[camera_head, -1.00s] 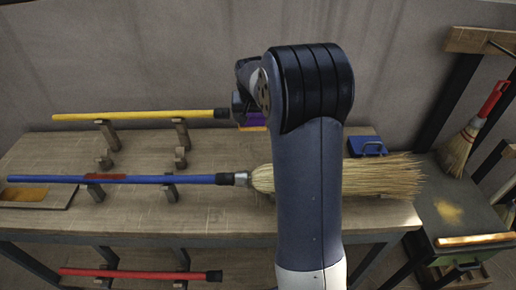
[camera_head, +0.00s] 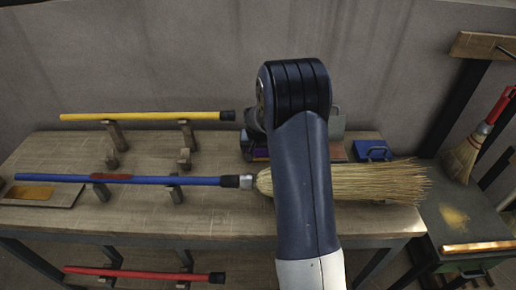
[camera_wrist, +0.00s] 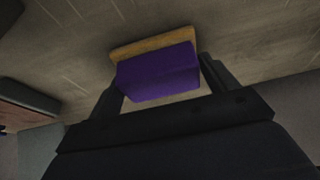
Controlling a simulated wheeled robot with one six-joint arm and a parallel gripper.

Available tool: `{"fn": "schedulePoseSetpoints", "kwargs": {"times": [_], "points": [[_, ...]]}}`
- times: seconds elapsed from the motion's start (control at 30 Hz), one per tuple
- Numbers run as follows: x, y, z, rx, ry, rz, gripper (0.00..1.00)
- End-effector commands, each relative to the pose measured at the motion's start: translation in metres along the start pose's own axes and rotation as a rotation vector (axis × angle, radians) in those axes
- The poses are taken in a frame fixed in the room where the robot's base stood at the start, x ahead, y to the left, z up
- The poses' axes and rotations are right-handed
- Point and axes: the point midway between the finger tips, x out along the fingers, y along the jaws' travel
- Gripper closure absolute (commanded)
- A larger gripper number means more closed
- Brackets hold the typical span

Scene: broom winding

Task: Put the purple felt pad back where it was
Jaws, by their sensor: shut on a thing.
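The purple felt pad (camera_wrist: 158,75) has a tan, wood-like layer along its far edge. In the wrist view it sits between the two dark fingers of my gripper (camera_wrist: 160,68), which is shut on it. In the head view only a small purple strip of the pad (camera_head: 261,154) shows left of my arm, over the back of the workbench (camera_head: 110,215). My arm hides most of the gripper there. I cannot tell whether the pad touches the bench top.
A broom with a blue handle (camera_head: 150,180) lies across the bench in front of the gripper. A yellow handle (camera_head: 150,116) rests on pegs at the back left. A blue block (camera_head: 373,150) and a grey upright plate (camera_head: 337,125) stand right of my arm.

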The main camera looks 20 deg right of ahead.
Motion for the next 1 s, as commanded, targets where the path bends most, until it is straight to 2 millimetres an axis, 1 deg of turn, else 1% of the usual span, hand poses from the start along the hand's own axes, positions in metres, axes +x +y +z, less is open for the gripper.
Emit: {"fn": "schedulePoseSetpoints", "kwargs": {"times": [0.17,0.2,0.43,0.67,0.77,0.87,1.0], "points": [[0.004,0.000,0.002,0.000,0.000,0.000,0.40],[0.004,0.000,0.002,0.000,0.000,0.000,0.18],[0.003,0.000,0.001,0.000,-0.001,0.000,0.00],[0.002,0.000,0.001,0.000,-0.001,0.000,0.00],[-0.002,0.000,-0.001,0.000,-0.001,0.000,0.00],[-0.012,0.000,-0.001,0.000,0.001,0.000,0.00],[-0.037,0.000,-0.001,0.000,0.003,-0.001,0.00]]}}
